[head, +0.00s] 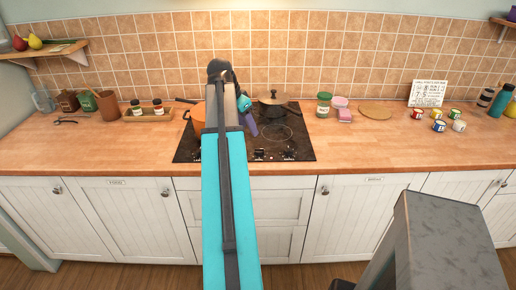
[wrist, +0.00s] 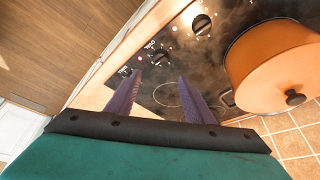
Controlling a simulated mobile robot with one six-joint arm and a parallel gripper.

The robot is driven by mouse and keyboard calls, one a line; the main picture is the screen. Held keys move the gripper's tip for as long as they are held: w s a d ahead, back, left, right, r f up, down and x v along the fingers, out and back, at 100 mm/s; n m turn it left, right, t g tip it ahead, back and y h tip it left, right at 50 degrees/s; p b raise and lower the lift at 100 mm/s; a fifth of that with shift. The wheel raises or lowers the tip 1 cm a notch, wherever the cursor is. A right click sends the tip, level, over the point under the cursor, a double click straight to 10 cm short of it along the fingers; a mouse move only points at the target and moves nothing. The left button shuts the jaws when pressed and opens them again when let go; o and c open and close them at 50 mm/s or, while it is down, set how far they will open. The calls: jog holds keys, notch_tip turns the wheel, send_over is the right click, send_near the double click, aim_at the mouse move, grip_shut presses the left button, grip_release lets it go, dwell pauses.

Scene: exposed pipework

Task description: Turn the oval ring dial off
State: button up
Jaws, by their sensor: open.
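Dark dials sit along the front edge of the black hob (head: 300,145). In the wrist view one dial (wrist: 160,57) lies just beyond and between my fingertips, and a second dial (wrist: 202,24) lies farther up to the right. White marks are printed beside them. I cannot tell for certain which is the oval ring dial. My gripper (wrist: 158,78) is open and empty, its two purple fingers apart over the hob. In the head view my arm hides most of the gripper; one purple finger (head: 250,126) shows.
An orange pot (wrist: 275,65) stands on the hob, close to the right finger in the wrist view. A dark lidded pot (head: 272,106) stands at the back of the hob. The wooden counter (head: 360,150) right of the hob is clear near its front.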

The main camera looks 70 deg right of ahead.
aim_at(260, 149)
jog(key=shift+p+x, duration=1.4)
jog(key=shift+x, duration=5.3)
jog(key=shift+s+d, duration=0.1)
